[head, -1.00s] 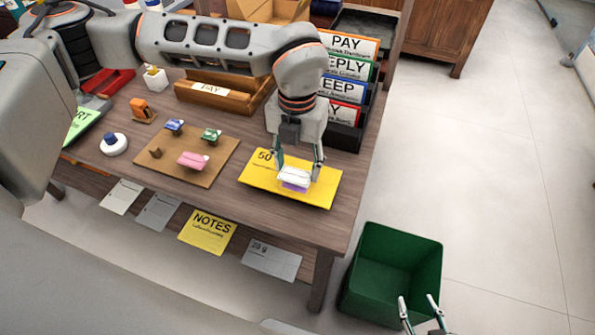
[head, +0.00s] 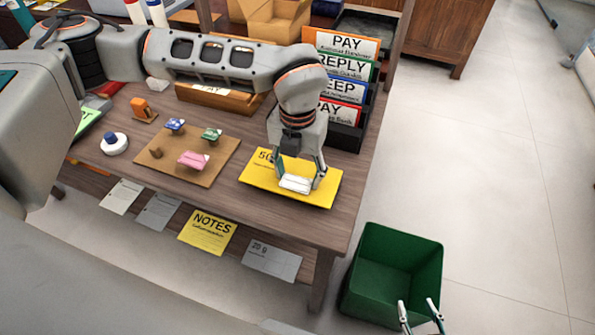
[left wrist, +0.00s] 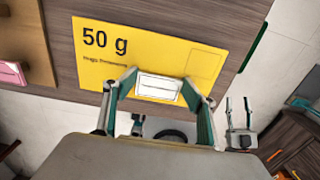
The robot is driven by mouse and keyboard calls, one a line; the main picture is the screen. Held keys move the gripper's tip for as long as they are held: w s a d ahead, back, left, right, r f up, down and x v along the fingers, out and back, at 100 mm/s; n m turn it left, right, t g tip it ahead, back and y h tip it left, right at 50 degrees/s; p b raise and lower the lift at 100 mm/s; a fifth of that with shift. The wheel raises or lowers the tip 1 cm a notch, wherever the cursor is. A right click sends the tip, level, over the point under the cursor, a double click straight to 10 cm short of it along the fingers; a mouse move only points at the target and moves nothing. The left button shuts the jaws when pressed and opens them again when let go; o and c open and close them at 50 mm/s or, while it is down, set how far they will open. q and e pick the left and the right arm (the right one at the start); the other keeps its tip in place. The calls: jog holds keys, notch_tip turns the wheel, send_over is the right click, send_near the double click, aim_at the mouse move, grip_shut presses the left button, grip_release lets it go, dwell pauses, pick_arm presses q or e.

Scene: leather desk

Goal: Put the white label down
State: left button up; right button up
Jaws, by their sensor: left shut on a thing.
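The white label (head: 296,184) is a small flat white piece between the fingertips of my left gripper (head: 300,180). It is low over the front part of the yellow "50 g" sheet (head: 255,181); I cannot tell whether it touches the sheet. In the left wrist view the label (left wrist: 159,87) sits between the two green-grey fingers, over the lower edge of the yellow sheet (left wrist: 140,50). My left gripper is shut on it. My right gripper (head: 420,312) shows only its fingertips at the bottom right, apart and empty, by the green bin.
A brown board (head: 205,172) with several small coloured pieces lies left of the yellow sheet. A file rack with labelled cards (head: 340,65) stands behind on the right. A green bin (head: 395,270) stands on the floor right of the desk. Bare desk lies in front of the sheet.

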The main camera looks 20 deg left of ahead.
aim_at(298, 178)
pick_arm(q)
jog(key=o, duration=0.7)
jog(key=shift+s+f, duration=0.25)
jog(key=shift+f, duration=0.45)
jog(key=shift+w, duration=0.1)
jog(key=shift+r, duration=0.1)
pick_arm(e)
jog(key=shift+w, duration=0.4)
pick_arm(q)
notch_tip(298, 178, up, 14)
jog(key=shift+w+f+p, duration=0.1)
jog(key=shift+f+p, duration=0.1)
jog(key=shift+p, duration=0.45)
pick_arm(e)
jog(key=shift+s+a+r, duration=0.15)
jog(key=shift+s+r, duration=0.15)
jog(key=shift+w+r, duration=0.15)
jog(key=shift+w, duration=0.1)
